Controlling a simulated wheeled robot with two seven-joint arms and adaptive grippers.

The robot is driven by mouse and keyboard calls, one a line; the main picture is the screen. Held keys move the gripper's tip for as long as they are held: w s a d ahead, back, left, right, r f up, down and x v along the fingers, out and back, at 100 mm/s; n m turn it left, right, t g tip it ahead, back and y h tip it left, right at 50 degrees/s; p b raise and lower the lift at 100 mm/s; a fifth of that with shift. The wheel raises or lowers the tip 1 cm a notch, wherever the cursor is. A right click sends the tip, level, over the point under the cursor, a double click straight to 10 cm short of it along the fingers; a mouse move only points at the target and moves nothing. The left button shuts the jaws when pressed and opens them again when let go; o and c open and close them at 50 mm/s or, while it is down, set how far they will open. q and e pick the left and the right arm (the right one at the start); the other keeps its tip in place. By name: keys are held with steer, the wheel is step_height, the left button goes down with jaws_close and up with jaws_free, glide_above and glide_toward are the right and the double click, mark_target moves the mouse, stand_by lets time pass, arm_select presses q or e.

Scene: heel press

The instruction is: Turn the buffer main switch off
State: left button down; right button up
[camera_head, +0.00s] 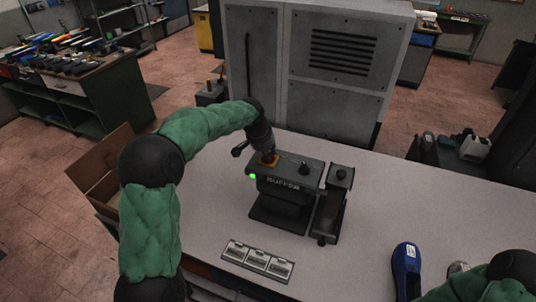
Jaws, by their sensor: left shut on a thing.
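The buffer (288,186) is a dark grey box unit on the light table, with its name in pale letters on the front. A green light (252,176) glows at its left front edge. The main switch (270,161), with a yellow-orange plate, is on the left of its top. My left gripper (267,152) reaches down from the upper left and is shut on the switch; its fingers hide most of the knob. A small black knob (304,169) is further right on the top. My right arm shows at the bottom right; its gripper is out of view.
A dark upright device (333,205) stands close to the buffer's right side. A blue shoe (406,270) is at the front right. A tall grey cabinet (315,70) stands behind the table. The table's right middle is clear.

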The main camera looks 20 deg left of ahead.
arm_select(q)
steer(key=shift+d+n+y+b, duration=0.1)
steer(key=shift+n+y+b, duration=0.4)
steer(key=shift+n, duration=0.8)
steer(key=shift+w, duration=0.1)
steer(key=c, duration=1.1)
jaws_free()
steer(key=v, duration=1.2)
steer(key=shift+d, duration=0.1)
